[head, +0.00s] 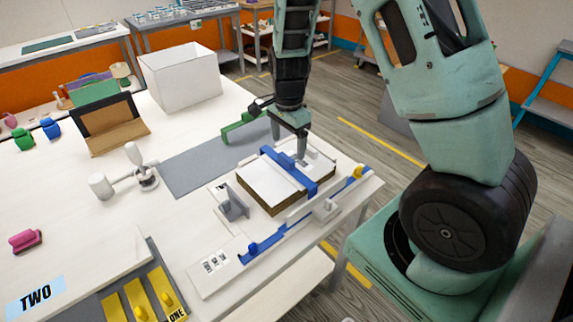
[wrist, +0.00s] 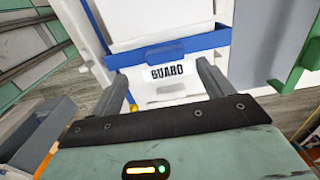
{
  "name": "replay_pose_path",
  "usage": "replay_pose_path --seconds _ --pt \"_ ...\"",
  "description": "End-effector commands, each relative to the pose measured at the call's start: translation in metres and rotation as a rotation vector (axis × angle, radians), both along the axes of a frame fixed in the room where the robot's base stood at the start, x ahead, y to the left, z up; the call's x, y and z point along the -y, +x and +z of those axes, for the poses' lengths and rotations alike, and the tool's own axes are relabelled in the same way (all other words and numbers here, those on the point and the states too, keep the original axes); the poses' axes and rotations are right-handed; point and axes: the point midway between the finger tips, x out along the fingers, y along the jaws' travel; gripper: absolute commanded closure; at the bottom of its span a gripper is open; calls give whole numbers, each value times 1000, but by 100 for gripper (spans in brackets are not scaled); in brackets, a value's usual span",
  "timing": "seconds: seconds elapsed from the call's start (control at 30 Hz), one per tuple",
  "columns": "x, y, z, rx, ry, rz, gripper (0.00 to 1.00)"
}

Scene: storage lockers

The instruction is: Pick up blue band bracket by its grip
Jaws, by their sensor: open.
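The blue band bracket (head: 292,170) lies across a white-topped block (head: 266,187) with brown sides on the white table. In the wrist view the blue band (wrist: 125,57) crosses the top of the picture, with a raised blue grip (wrist: 165,51) at its middle. A label reading "GUARD" sits just below it. My gripper (head: 289,143) points down over the far part of the block. In the wrist view my gripper (wrist: 160,85) is open, its fingers apart on either side of the label, with nothing between them. Contact with the band cannot be told.
A green bracket (head: 244,125) stands behind the block, beside a grey mat (head: 195,165). A grey bracket (head: 231,203) stands left of the block. A white bin (head: 180,75) stands at the back.

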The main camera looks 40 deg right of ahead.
Motion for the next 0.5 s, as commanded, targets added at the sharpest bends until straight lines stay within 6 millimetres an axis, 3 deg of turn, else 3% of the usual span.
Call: replay_pose_path --seconds 0.17,0.5 --pt "0 2 -11 -2 1 0 20" --pt "1 7 -51 -2 -1 0 20"
